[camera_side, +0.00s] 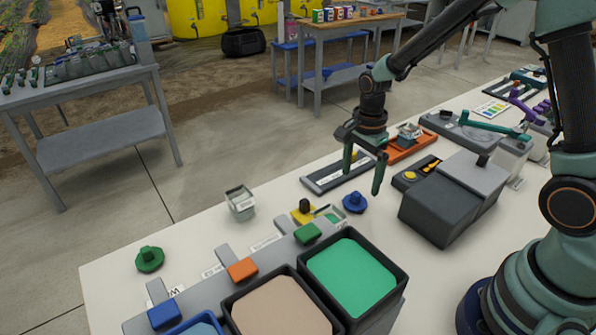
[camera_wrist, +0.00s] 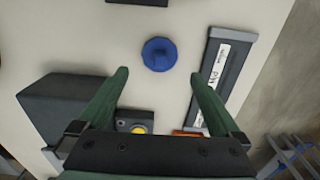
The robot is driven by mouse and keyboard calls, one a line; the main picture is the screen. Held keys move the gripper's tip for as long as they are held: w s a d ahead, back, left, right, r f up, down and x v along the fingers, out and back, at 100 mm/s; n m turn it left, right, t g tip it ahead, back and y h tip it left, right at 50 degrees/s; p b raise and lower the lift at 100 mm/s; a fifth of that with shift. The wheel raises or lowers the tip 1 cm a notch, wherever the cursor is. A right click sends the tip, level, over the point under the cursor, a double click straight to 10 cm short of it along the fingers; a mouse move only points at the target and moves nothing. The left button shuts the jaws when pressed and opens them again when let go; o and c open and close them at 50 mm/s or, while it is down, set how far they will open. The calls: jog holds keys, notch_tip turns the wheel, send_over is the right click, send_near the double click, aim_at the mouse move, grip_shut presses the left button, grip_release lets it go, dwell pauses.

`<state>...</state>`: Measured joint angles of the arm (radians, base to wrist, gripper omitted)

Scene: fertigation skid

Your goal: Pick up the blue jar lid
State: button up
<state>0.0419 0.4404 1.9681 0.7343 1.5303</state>
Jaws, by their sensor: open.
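The blue jar lid (camera_side: 355,202) lies on the pale table with its knob up, just behind the bin with green contents. In the wrist view the blue lid (camera_wrist: 159,54) sits ahead of the fingertips, near the middle of the gap between them. My gripper (camera_side: 363,180) is open and empty, pointing down above the table. Its two green fingers (camera_wrist: 160,74) are spread apart in the wrist view, on either side of the lid's line. The lid is not touched by either finger, as far as I can see.
A dark grey box (camera_side: 453,197) stands right of the lid. A grey labelled tray (camera_side: 338,173) lies behind it. A yellow-based part with a black knob (camera_side: 304,211) and the green-filled bin (camera_side: 398,268) are near. A green lid (camera_side: 150,260) lies far left.

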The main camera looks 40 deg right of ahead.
aim_at(357, 193)
jog(key=shift+a+f, duration=0.15)
jog(key=shift+f, duration=1.25)
jog(key=shift+a+f, duration=0.15)
jog(key=shift+f, duration=1.25)
jog(key=c, duration=1.2)
